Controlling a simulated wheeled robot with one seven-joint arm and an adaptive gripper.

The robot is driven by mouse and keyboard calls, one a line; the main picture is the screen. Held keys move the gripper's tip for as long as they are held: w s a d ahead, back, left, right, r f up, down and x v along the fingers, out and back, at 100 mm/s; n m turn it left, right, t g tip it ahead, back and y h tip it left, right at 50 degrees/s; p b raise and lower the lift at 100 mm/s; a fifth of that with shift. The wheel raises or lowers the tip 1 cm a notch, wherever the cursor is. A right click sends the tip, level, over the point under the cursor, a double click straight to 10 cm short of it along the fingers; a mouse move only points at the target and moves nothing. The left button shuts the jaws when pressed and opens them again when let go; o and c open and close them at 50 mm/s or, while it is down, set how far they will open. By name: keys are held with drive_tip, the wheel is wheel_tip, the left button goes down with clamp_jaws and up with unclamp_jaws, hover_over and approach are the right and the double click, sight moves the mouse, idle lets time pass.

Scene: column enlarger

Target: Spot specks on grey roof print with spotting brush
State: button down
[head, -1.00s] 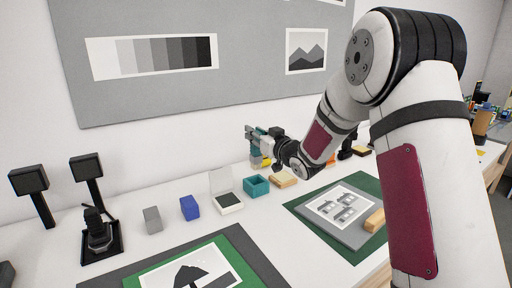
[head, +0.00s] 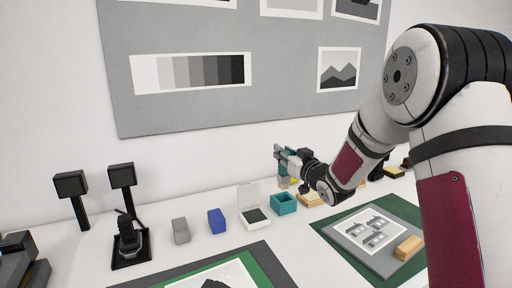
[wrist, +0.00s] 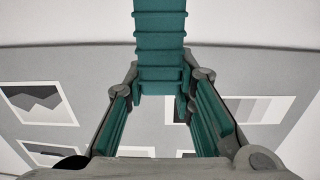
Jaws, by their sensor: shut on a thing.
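My gripper (head: 282,161) is raised above the back of the bench, near the teal open box. In the wrist view its two fingers (wrist: 160,100) are closed on a teal ribbed piece (wrist: 160,45). This looks like the handle of the spotting brush; its bristle end cannot be made out. A print with grey roofed shapes (head: 372,229) lies on a grey board (head: 345,238) on a dark green mat (head: 330,232) at the right, apart from my gripper. The specks are too small to tell.
A tan block (head: 409,247) sits on the board's right side. The teal box (head: 284,204), an open white case (head: 254,213), a blue block (head: 217,221) and a grey block (head: 181,231) stand along the back. Another print (head: 225,275) lies in front. Black lamps stand left.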

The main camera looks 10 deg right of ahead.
drive_tip(key=s+f+m+h+p, duration=0.3)
drive_tip(key=s+f+h, duration=0.1)
drive_tip(key=s, duration=0.6)
drive_tip(key=shift+s+d+f+t+h, duration=0.3)
drive_tip(key=shift+d+f+h, duration=0.05)
drive_tip(key=shift+h, duration=0.15)
idle(1.2)
